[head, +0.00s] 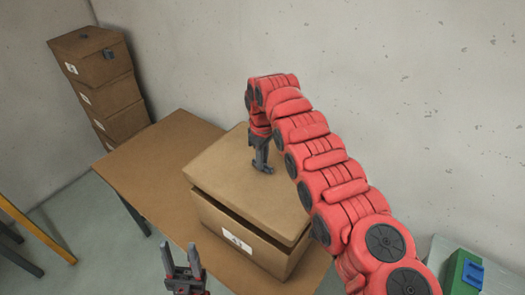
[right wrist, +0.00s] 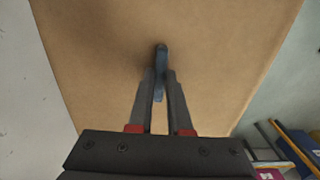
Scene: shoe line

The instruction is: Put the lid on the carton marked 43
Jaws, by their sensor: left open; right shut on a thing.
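A brown carton (head: 270,258) stands on the table with a white label (head: 237,241) on its front; the number is too small to read. The brown lid (head: 215,175) lies over the carton's top. A dark gap shows between lid and carton along the front, so the lid looks raised or tilted. My right gripper (head: 262,168) is at the lid's top, shut on a small blue-grey handle (right wrist: 160,52) that stands up from the lid, as the right wrist view shows. My left gripper (head: 184,262) is open and empty, in front of the carton, fingers pointing up in the picture.
The brown table (head: 150,165) is clear left of the carton. A stack of labelled cartons (head: 98,85) stands at the back left by the wall. A yellow bar (head: 35,228) is at the far left. A green box (head: 463,272) with a blue part is at lower right.

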